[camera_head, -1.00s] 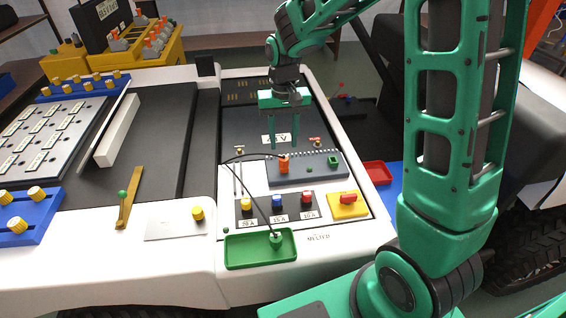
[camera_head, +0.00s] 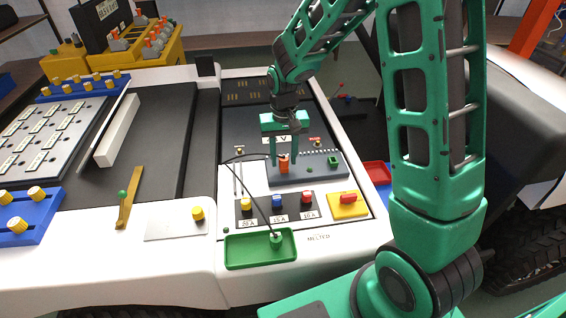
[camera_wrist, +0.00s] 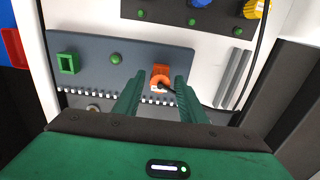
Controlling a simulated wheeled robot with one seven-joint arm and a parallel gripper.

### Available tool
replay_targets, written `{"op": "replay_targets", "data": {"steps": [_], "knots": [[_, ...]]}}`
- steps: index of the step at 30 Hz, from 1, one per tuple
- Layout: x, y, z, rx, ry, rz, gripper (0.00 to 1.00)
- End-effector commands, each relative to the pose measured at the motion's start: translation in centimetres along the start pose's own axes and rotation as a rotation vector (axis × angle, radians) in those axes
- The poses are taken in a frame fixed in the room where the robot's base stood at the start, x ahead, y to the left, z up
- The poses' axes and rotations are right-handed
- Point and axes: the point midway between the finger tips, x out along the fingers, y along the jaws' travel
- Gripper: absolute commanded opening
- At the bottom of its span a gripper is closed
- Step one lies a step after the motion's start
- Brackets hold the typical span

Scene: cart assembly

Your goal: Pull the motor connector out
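The motor connector appears to be the orange plug (camera_head: 284,165) with a black cable, seated on a grey block (camera_head: 318,174). The orange plug also shows in the wrist view (camera_wrist: 160,73), upper middle. My gripper (camera_head: 284,160) is low over the block, with one green finger on each side of the plug. In the wrist view my gripper (camera_wrist: 159,84) is open, with gaps visible between its fingers and the plug. I cannot tell the exact fingertip height.
A green socket (camera_head: 333,160) is on the block's right. In front are coloured fuses (camera_head: 277,203), a red switch on a yellow base (camera_head: 348,204) and a green tray (camera_head: 240,255) holding a green plug (camera_head: 276,241). A thin black cable (camera_head: 246,200) arcs across the left side.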

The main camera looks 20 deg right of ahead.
Motion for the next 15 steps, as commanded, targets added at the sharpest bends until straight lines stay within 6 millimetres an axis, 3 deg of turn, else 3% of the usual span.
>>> {"op": "replay_targets", "data": {"steps": [1,5,15], "knots": [[-0.01,0.0,0.0,0.0,0.0,0.0,0.3],[-0.02,0.0,0.0,0.0,0.0,0.0,0.0],[-0.31,0.0,-0.02,0.0,0.001,0.0,0.0]]}}
